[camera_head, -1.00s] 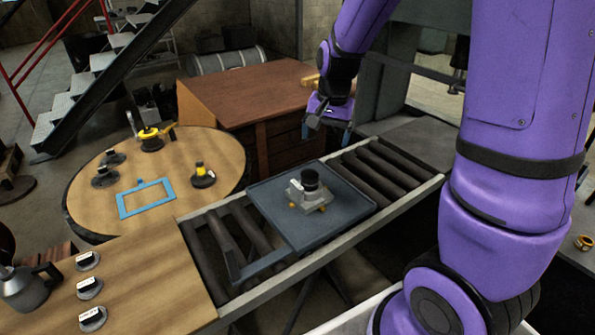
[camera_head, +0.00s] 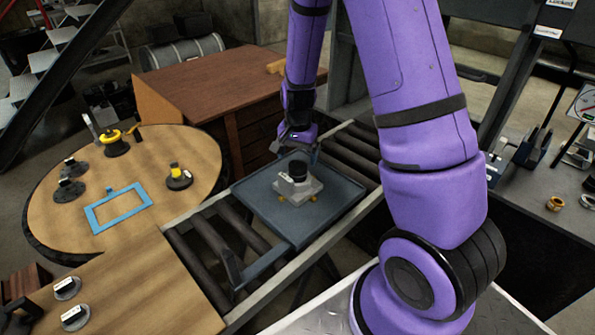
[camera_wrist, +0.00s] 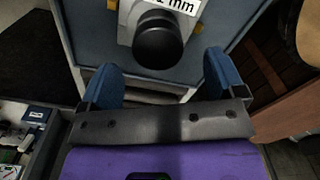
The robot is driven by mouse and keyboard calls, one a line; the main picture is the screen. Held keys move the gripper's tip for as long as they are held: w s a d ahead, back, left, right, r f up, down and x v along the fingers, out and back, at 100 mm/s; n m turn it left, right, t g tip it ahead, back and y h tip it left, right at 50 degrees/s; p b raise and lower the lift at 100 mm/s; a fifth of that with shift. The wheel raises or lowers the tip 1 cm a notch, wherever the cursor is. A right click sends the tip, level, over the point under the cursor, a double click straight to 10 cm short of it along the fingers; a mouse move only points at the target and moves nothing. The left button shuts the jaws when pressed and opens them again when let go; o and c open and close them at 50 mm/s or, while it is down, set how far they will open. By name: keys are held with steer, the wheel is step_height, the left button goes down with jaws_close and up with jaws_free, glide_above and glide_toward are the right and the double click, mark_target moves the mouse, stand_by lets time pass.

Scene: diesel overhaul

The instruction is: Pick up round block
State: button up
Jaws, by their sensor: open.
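A black round block (camera_head: 298,168) sits upright on a grey base with a white label, on the blue-grey tray (camera_head: 262,212). In the wrist view the black round block (camera_wrist: 159,41) is at top centre, and its label ends in "mm". My gripper (camera_head: 297,150) is just behind the block and close to it in the head view. In the wrist view my gripper (camera_wrist: 163,68) has its two blue fingers spread apart, with nothing between them. The block lies beyond the fingertips. The arm partly hides the tray's far side.
The tray rests on a roller conveyor (camera_head: 205,255). A round wooden table (camera_head: 120,180) at left holds a blue frame (camera_head: 118,208) and several small parts. A brown desk (camera_head: 215,85) stands behind. A grey bench (camera_head: 555,185) with rings is at right.

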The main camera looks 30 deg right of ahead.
mark_target(298, 164)
step_height(298, 164, down, 5)
steer(key=shift+s, duration=0.1)
stand_by(0.3)
steer(key=c, duration=1.4)
steer(key=shift+c, duration=1)
steer(key=shift+r, duration=0.15)
